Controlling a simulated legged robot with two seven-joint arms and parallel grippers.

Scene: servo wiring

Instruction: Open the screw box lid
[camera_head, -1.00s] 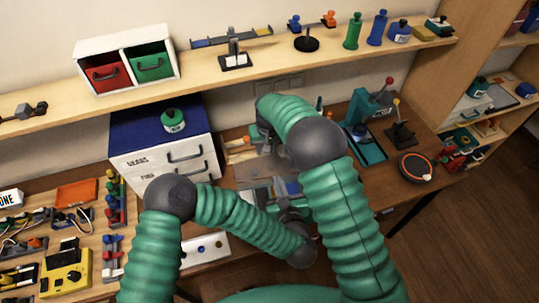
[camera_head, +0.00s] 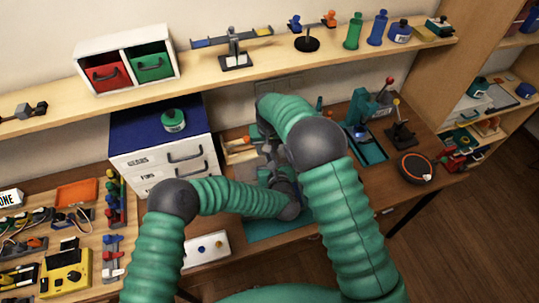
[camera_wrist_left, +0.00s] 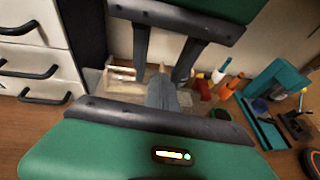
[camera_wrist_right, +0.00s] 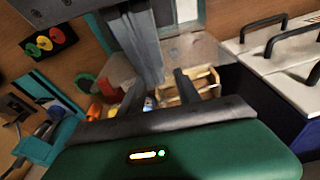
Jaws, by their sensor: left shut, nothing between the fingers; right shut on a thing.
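A clear grey panel that looks like the screw box lid (camera_wrist_right: 205,52) shows in the right wrist view. In the head view my arms hide both grippers' tips and most of the box.
A wooden tray (camera_wrist_left: 122,74) lies at the back of the bench. A white drawer unit (camera_head: 165,160) stands to the left. A teal press (camera_head: 365,115) and a round black and orange pad (camera_head: 416,168) stand to the right. A teal mat (camera_head: 275,228) lies at the front.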

